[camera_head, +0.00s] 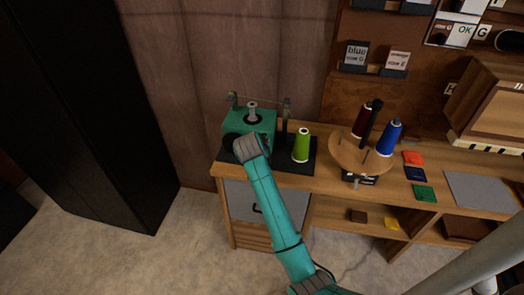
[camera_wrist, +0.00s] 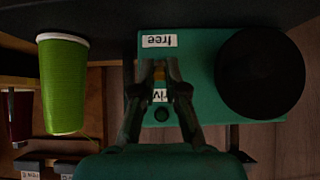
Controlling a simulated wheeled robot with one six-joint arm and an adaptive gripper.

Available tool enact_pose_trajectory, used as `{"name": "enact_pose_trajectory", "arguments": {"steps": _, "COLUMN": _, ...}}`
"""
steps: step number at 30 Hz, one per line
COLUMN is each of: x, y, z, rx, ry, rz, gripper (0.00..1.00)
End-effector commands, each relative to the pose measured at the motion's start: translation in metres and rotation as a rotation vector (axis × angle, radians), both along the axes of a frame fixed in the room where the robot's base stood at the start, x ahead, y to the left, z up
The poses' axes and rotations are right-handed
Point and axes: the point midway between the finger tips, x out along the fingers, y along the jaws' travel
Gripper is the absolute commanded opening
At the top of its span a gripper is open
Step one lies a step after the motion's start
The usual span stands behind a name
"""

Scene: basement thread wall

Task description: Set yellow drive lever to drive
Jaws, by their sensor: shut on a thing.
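The teal winder box (camera_head: 236,121) stands at the left end of the bench. It also fills the middle of the wrist view (camera_wrist: 205,50), upside down, with a "free" label (camera_wrist: 158,41) and a partly covered label reading "ive" (camera_wrist: 161,96). The yellow drive lever (camera_wrist: 160,84) shows as a small yellow patch between my fingertips, between the two labels; the fingers hide most of it. My gripper (camera_wrist: 160,70) is shut on the lever. In the head view my arm hides the lever and the fingertips.
A green thread cone (camera_head: 301,145) stands close to the right of the winder, also in the wrist view (camera_wrist: 63,85). A round black part (camera_wrist: 260,73) sits beside the labels. A round wooden stand (camera_head: 345,154) with blue (camera_head: 388,138) and dark red cones is further right.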

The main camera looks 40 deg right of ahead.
Motion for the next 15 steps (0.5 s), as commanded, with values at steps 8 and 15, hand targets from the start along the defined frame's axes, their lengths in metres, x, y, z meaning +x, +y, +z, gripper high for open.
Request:
{"name": "enact_pose_trajectory", "arguments": {"steps": 8, "x": 0.0023, "y": -0.0018, "z": 0.0044, "rx": 0.078, "ry": 0.059, "rz": 0.001, "gripper": 0.00}}
{"name": "enact_pose_trajectory", "arguments": {"steps": 15, "x": 0.0020, "y": -0.0021, "z": 0.0040, "rx": 0.097, "ry": 0.075, "rz": -0.001, "gripper": 0.00}}
